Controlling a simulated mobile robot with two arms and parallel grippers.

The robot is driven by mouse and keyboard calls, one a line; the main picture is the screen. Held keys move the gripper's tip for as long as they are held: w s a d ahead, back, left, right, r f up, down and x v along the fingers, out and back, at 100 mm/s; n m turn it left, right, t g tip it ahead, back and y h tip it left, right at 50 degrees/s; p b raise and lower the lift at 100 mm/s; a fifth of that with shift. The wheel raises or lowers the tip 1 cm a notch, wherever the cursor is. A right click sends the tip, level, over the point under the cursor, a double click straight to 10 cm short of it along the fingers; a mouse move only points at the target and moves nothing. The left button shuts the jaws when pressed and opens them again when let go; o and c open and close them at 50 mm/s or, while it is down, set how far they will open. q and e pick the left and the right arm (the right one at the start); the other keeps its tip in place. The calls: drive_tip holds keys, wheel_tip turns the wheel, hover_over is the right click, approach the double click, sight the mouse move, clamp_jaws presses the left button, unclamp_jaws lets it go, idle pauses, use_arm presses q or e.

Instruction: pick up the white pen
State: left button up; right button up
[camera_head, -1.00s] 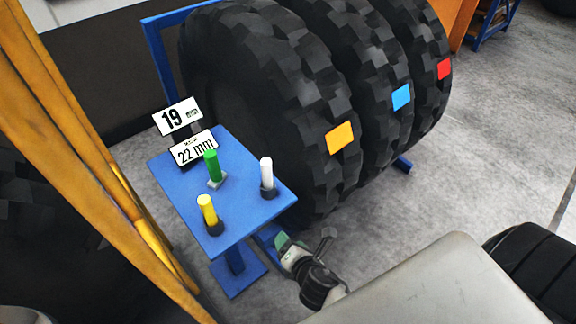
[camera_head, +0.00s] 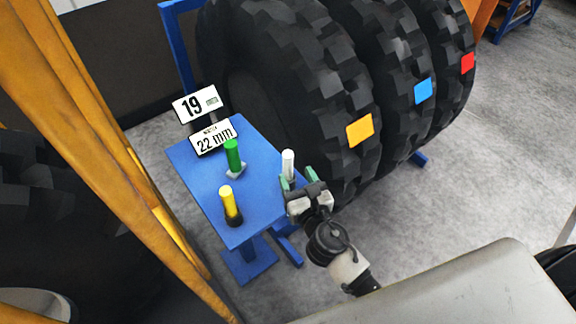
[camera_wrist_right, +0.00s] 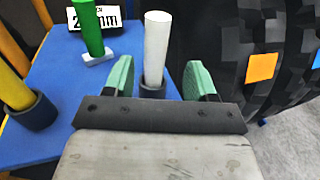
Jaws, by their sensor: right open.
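The white pen (camera_head: 288,163) stands upright near the right edge of the small blue table (camera_head: 203,185). In the right wrist view the white pen (camera_wrist_right: 156,48) rises from a dark round holder (camera_wrist_right: 152,90). My right gripper (camera_head: 297,183) is open and empty, at the near side of the pen. In the right wrist view its green fingertips (camera_wrist_right: 160,78) are apart, and the pen appears between them, closer to the left finger. Whether a finger touches the pen I cannot tell. My left gripper is not in view.
A green pen (camera_head: 232,156) and a yellow pen (camera_head: 228,203) stand on the same table. Two number signs, "19" (camera_head: 198,103) and "22 mm" (camera_head: 213,139), are at its back. Large black tyres (camera_head: 315,90) stand close on the right. A yellow post (camera_head: 95,130) rises on the left.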

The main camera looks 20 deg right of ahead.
sight(286, 160)
drive_tip(key=w, duration=0.4)
drive_tip(key=w+a+p, duration=0.1)
drive_tip(key=w, duration=0.1)
drive_tip(key=shift+w, duration=0.2)
drive_tip(key=shift+d, duration=0.1)
drive_tip(key=shift+s, duration=0.1)
drive_tip(key=shift+c, duration=0.3)
drive_tip(key=c, duration=0.8)
drive_tip(key=shift+r, duration=0.1)
